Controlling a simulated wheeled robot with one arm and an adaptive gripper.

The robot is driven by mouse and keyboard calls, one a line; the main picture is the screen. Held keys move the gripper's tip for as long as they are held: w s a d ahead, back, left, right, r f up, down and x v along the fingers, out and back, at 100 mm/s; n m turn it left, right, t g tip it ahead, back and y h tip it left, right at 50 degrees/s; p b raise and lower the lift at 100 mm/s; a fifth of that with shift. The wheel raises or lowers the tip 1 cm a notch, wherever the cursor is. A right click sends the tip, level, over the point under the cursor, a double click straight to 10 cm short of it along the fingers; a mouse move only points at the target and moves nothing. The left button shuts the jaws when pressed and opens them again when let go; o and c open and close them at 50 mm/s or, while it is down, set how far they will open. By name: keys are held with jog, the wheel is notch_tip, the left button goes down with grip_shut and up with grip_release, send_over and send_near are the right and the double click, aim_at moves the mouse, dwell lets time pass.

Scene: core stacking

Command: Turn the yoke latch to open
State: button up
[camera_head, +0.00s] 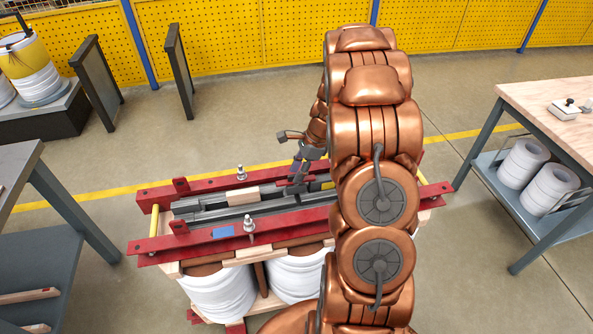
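The red yoke clamp (207,245) runs along both long sides of a grey stacked core in the middle of the view. Silver bolts stand on its rails, one on the far rail (241,173) and one on the near rail (249,224). My gripper (293,178) is over the right half of the core, close to a small red part (284,188). I cannot tell whether it touches that part. Its fingers are small and dark, and their opening cannot be made out. My copper arm hides the right end of the core. I cannot single out the latch for certain.
White coils (217,292) sit under the frame. A wooden-topped table (545,85) stands at right, with white rolls on its lower shelf. A grey table (50,190) stands at left. Dark upright stands (179,70) and a yellow perforated fence (230,35) are behind. Floor between is clear.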

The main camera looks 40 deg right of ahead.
jog(key=shift+a+f, duration=0.1)
jog(key=shift+f, duration=0.15)
jog(key=shift+c, duration=0.2)
jog(key=shift+w, duration=0.1)
grip_shut()
jog(key=shift+a, duration=0.15)
